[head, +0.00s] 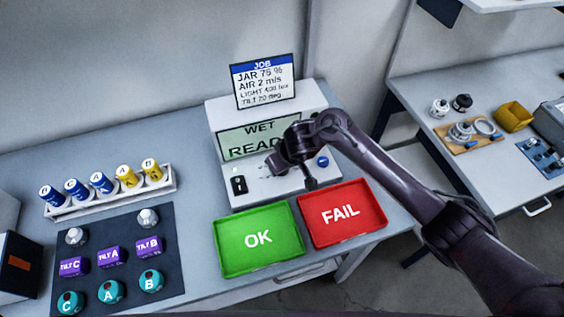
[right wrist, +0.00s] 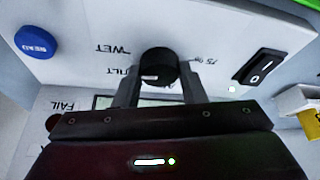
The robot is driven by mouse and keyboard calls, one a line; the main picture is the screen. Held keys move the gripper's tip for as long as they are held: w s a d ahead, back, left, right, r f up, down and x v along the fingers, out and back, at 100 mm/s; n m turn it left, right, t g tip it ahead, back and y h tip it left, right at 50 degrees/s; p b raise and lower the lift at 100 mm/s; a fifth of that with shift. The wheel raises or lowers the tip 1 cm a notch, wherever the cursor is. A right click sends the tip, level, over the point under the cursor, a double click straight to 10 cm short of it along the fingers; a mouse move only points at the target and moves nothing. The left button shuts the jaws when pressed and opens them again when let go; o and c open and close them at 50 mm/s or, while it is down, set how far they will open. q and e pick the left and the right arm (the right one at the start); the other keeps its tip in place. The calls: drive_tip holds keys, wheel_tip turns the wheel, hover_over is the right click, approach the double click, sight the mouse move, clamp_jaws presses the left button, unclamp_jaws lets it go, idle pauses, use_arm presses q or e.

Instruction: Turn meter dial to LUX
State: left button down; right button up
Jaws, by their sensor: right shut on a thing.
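The meter (head: 222,117) is a white box with a sloped front, its screen (head: 250,140) showing "WET" and "READ", partly covered by my right arm. My right gripper (head: 290,170) is at the front panel and hides the dial in the head view. In the right wrist view the black dial (right wrist: 159,66) sits between the two fingers of my right gripper (right wrist: 160,90), which is shut on it. A white mark on the dial points left in that view, toward the upside-down "TILT" label; "WET" is also printed nearby. No LUX label is readable. My left gripper is not in view.
A green OK tray (head: 228,270) and red FAIL tray (head: 375,216) lie in front. A battery-like rack (head: 118,200) and dark mat (head: 130,240) stand left.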

drive_tip(key=n+g+y, duration=0.1)
drive_tip(key=n, duration=0.2)
drive_tip(key=shift+w+d+n+p, duration=0.1)
drive_tip(key=shift+n+p, duration=0.3)
drive_tip(key=n+g, duration=0.1)
drive_tip(key=n, duration=0.1)
drive_tip(key=shift+w+n, duration=0.1)
drive_tip(key=shift+n, duration=0.2)
drive_tip(key=n+g+b, duration=0.1)
drive_tip(key=n+b, duration=0.1)
drive_tip(key=shift+w+f+n+y, duration=0.1)
drive_tip(key=shift+n+y, duration=0.3)
drive_tip(key=n+g+b, duration=0.1)
drive_tip(key=n+b, duration=0.1)
drive_tip(key=shift+n, duration=0.3)
drive_tip(key=shift+n+g+b, duration=0.3)
drive_tip(key=shift+n+b, duration=0.35)
drive_tip(key=shift+n, duration=0.05)
drive_tip(key=o, duration=1)
